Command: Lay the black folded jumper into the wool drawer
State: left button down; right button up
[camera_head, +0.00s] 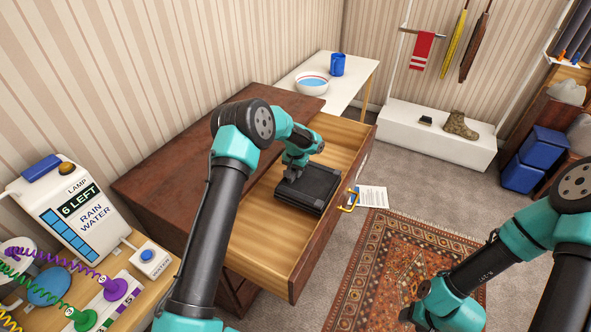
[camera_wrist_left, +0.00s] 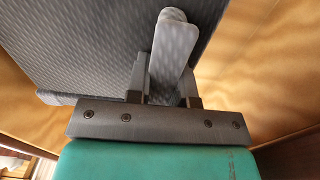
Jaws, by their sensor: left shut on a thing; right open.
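The black folded jumper (camera_head: 309,188) is a flat dark block inside the open wooden drawer (camera_head: 262,243). My left gripper (camera_head: 291,174) is shut on its near-left edge. In the left wrist view the jumper (camera_wrist_left: 90,45) fills the upper left as ribbed dark cloth, with the gripper (camera_wrist_left: 168,75) on it and the drawer's wood (camera_wrist_left: 265,75) around. I cannot tell whether the jumper touches the drawer floor. My right gripper (camera_head: 412,318) is low at the right, over the rug, largely hidden by its own arm; it is open.
The drawer juts from a dark wooden chest (camera_head: 165,195). A yellow-handled thing (camera_head: 349,200) and a white paper (camera_head: 373,196) are by the drawer front. A white table with a bowl (camera_head: 312,83) and blue mug (camera_head: 338,64) stands behind.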

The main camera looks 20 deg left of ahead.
pick_arm(q)
jog(key=shift+f, duration=2.55)
jog(key=shift+f, duration=0.6)
jog(key=c, duration=0.9)
grip_release()
jog(key=shift+f, duration=0.1)
notch_tip(320, 180, up, 18)
jog(key=shift+f, duration=0.2)
